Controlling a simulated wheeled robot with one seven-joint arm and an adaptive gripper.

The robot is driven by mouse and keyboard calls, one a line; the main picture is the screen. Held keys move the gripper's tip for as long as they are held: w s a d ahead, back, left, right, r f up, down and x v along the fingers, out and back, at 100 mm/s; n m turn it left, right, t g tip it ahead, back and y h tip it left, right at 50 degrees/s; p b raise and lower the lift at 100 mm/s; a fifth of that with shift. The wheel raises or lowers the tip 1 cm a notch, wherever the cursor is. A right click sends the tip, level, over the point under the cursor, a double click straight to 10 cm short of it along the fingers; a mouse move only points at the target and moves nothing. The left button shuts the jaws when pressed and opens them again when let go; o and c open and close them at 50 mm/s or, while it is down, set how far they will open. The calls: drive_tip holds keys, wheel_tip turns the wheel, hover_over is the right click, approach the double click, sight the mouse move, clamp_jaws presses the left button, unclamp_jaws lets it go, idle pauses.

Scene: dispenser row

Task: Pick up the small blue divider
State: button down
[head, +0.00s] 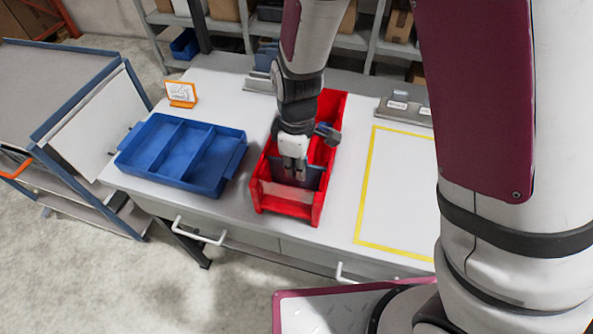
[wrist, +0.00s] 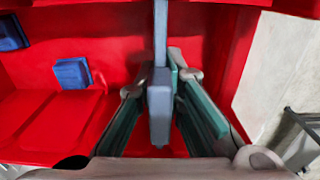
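The red bin (head: 287,203) stands lengthwise on the white worktop; its wall also shows in the wrist view (wrist: 95,35). A blue-grey divider (head: 314,178) stands upright across the bin. In the wrist view the divider (wrist: 160,112) is seen nearly edge-on. My gripper (head: 294,176) points down into the bin at the divider. In the wrist view my gripper (wrist: 161,85) has one finger on each side of the divider. Red shows between each finger and the plate, so it looks open around it. Contact at the far fingertips is hard to tell.
Small blue pieces (wrist: 72,73) show inside the bin in the wrist view. A blue compartment tray (head: 222,160) is left of the bin. An orange-framed sign (head: 181,94) stands behind the tray. A yellow-outlined area (head: 395,190) on the right looks clear. Shelves stand behind.

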drive_tip(key=shift+r, duration=0.1)
idle(0.3)
wheel_tip(320, 180, up, 18)
drive_tip(key=b, duration=0.1)
idle(0.6)
idle(0.5)
